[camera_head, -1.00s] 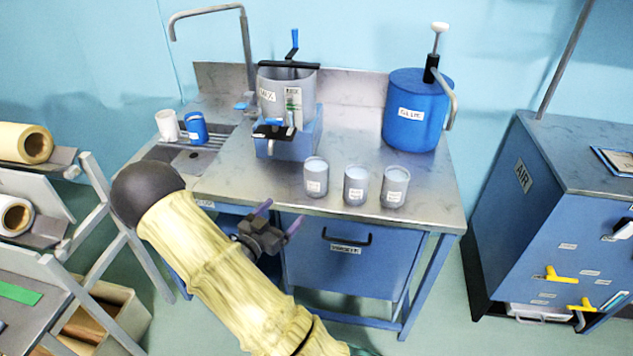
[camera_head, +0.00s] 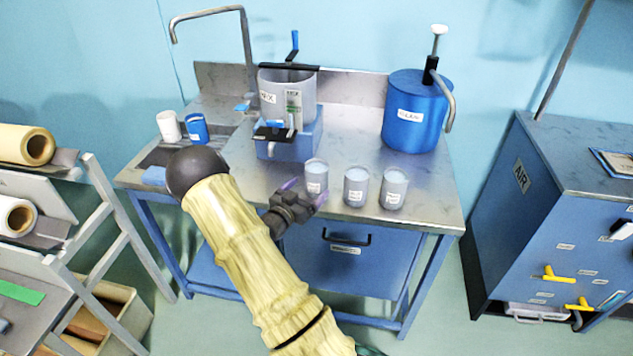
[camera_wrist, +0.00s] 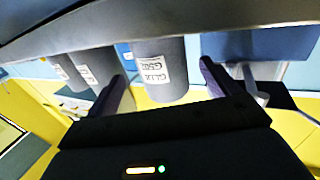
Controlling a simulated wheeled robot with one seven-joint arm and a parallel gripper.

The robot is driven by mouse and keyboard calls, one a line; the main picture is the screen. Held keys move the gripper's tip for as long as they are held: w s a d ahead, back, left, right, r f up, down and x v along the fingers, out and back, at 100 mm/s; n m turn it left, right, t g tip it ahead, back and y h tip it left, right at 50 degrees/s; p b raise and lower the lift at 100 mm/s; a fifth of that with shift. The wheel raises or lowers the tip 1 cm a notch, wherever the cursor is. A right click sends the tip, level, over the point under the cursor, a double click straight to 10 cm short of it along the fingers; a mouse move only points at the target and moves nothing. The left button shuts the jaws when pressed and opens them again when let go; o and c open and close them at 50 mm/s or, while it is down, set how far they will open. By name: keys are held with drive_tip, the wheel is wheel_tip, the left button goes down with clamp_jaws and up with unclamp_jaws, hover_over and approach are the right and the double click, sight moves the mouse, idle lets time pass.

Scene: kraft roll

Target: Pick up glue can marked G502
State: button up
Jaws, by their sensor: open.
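Three grey cans with white labels stand in a row near the front edge of the bench. The leftmost can (camera_head: 316,173) is the one nearest my gripper (camera_head: 305,191). In the wrist view, which is upside down, a grey can (camera_wrist: 160,88) has a label that appears to read GLUE G502. It appears framed between the two purple fingers of my gripper (camera_wrist: 164,72). My gripper is open and empty at the bench's front edge, close to the can. I cannot tell how far the fingers reach around it.
The middle can (camera_head: 355,186) and right can (camera_head: 394,188) stand close by on the right. Behind are a mixing pot (camera_head: 287,92) on a blue base and a blue pump tank (camera_head: 413,115). White and blue cups (camera_head: 169,126) stand at the left. A drawer (camera_head: 345,260) lies below the bench (camera_head: 250,180).

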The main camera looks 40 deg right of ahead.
sight(310, 184)
drive_tip(key=p+x, duration=0.1)
drive_tip(key=x, duration=0.4)
drive_tip(key=shift+w+d+r, duration=0.1)
drive_tip(key=shift+w, duration=0.05)
idle(0.4)
drive_tip(key=c, duration=1.4)
drive_tip(key=shift+o, duration=0.2)
drive_tip(key=shift+r, duration=0.2)
wheel_tip(310, 184, up, 10)
drive_tip(key=shift+f, duration=0.25)
idle(0.7)
